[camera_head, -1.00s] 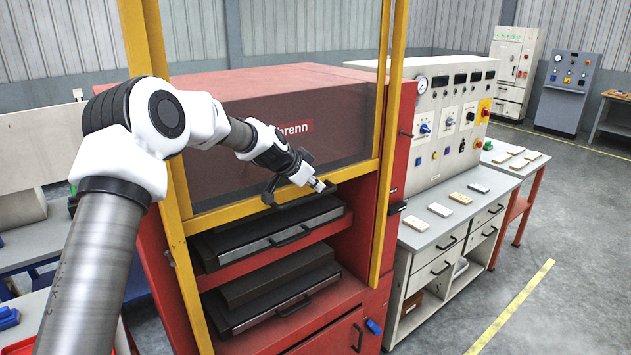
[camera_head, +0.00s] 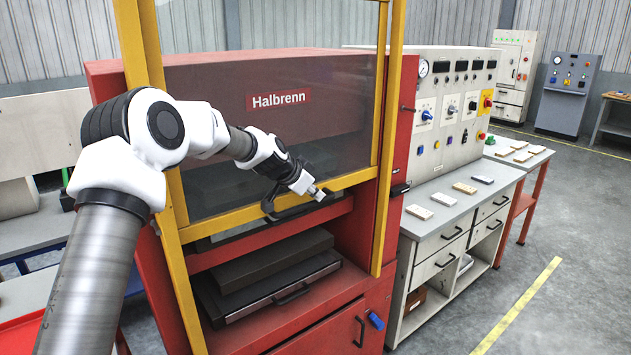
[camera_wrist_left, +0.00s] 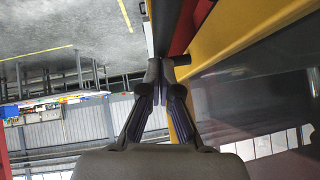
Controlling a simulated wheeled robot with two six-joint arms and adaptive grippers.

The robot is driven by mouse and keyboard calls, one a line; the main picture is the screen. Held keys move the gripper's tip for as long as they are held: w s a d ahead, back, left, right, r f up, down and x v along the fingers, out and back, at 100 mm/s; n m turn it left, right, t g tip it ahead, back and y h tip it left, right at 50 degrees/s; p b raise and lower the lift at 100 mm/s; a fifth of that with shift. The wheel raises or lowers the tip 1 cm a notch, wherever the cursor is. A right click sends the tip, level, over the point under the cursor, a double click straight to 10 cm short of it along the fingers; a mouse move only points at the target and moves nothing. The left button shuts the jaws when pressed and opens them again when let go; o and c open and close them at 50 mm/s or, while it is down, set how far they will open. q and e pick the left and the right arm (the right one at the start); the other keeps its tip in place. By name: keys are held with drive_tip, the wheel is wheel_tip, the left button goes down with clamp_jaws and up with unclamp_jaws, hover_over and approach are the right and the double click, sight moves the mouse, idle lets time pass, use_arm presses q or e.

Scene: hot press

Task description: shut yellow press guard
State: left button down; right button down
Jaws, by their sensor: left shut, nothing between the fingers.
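The yellow press guard (camera_head: 228,224) is a yellow frame with a see-through panel, partly lowered over the front of the red press. A dark handle (camera_head: 296,211) sits on its bottom bar. The bar crosses in front of the upper platen, and the opening below it is uncovered. My left gripper (camera_head: 319,194) is at the handle, shut and empty. In the left wrist view its fingertips (camera_wrist_left: 160,72) are together close to the dark handle, beside the yellow bar (camera_wrist_left: 228,35). I cannot tell whether they touch it. My right gripper is out of view.
The lower platen (camera_head: 275,285) shows below the guard. Yellow upright posts (camera_head: 390,130) flank the opening. A control bench (camera_head: 430,222) with small blocks stands at the right. Clear floor (camera_head: 560,230) lies beyond it.

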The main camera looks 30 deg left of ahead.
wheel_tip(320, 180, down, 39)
drive_tip(key=b, duration=3.6)
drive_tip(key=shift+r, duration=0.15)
